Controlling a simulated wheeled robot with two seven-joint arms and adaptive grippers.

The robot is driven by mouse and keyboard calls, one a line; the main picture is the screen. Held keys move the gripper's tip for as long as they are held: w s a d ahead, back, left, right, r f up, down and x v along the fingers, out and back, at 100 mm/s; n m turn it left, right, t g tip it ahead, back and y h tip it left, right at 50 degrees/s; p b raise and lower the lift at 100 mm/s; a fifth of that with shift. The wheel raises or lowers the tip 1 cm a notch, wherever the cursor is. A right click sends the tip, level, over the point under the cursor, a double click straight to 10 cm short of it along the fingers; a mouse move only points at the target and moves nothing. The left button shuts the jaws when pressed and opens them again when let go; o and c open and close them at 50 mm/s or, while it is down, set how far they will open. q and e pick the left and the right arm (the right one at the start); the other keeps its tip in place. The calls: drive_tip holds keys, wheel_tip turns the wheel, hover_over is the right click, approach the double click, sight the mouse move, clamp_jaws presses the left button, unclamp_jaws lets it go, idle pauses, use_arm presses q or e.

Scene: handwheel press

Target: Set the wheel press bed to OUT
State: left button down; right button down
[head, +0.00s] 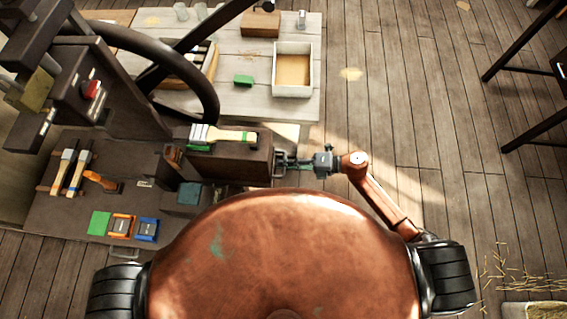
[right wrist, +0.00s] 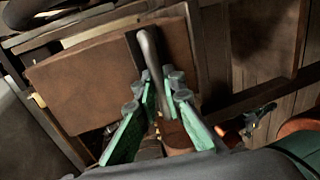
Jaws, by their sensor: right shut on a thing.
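The wheel press stands at the left of the head view, with its large dark handwheel (head: 211,88) above a dark brown bench. A brown block (head: 238,168), which looks like the press bed, sits at the bench's right end. It also shows in the right wrist view (right wrist: 85,75). A grey bar handle (right wrist: 148,52) is on the block's end. My right gripper (head: 284,163) reaches in from the right. In the right wrist view its green fingers (right wrist: 165,95) are shut around the handle's lower part. My left gripper is out of view.
A brush (head: 235,137) lies on the block. Green, orange and blue boxes (head: 122,226) and brushes (head: 75,172) are on the bench. Behind stands a pale table (head: 245,102) with a tray (head: 276,94). Open wooden floor (head: 420,130) lies right, with dark stand legs (head: 520,45).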

drive_tip(key=shift+d+f, duration=0.15)
drive_tip(key=shift+d, duration=0.1)
drive_tip(key=c, duration=2.1)
unclamp_jaws()
drive_tip(key=shift+d, duration=0.1)
drive_tip(key=shift+o, duration=0.4)
drive_tip(key=v, duration=1.1)
drive_tip(key=shift+d, duration=0.35)
